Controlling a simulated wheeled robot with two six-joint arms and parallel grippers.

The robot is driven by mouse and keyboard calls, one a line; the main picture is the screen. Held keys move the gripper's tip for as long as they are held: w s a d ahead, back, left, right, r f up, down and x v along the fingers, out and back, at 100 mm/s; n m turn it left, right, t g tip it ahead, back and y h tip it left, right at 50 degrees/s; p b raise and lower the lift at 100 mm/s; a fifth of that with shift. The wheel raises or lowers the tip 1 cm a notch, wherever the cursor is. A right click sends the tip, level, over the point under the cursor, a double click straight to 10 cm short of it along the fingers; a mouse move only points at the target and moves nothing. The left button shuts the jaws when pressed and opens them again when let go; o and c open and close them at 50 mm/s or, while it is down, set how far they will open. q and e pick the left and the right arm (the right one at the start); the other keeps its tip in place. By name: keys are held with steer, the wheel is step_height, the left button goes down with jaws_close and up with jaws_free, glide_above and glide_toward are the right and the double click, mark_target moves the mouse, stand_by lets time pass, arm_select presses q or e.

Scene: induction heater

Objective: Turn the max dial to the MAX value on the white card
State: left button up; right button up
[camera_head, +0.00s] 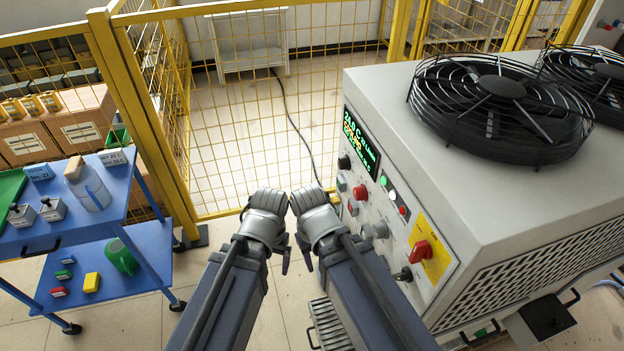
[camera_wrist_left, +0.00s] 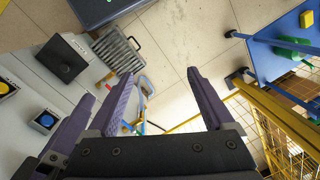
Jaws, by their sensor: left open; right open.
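The heater's control panel (camera_head: 395,205) faces left in the head view. It carries a lit display (camera_head: 361,142), black knobs (camera_head: 344,162), a red button (camera_head: 360,192) and a red switch (camera_head: 420,251). Knob labels are too small to read, so I cannot single out the max dial. A white card (camera_head: 114,157) with small print lies on the blue cart. My left gripper (camera_wrist_left: 145,85) is open and empty in the left wrist view, and partly hidden in the head view (camera_head: 284,264). My right gripper (camera_head: 305,256) is mostly hidden by its arm, beside the panel and apart from it.
Black fan guards (camera_head: 500,105) top the heater. A yellow mesh fence (camera_head: 250,110) stands behind.

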arm_select(q)
steer(key=w+a+f+n+h+b, duration=0.1)
steer(key=w+a+f+b, duration=0.15)
steer(key=f+b, duration=0.55)
steer(key=w+a+f+n+h+b, duration=0.1)
steer(key=w+a+f+b, duration=0.15)
steer(key=f+b, duration=0.6)
steer(key=m+t+h+b, duration=0.4)
steer(key=m+h+b, duration=0.1)
steer(key=m+h, duration=1.05)
glide_toward(355, 195)
steer(key=d+f+n+h, duration=0.1)
steer(key=shift+x, duration=4.2)
steer(key=shift+w+a, duration=0.1)
steer(key=shift+w, duration=0.1)
steer(key=shift+c, duration=0.3)
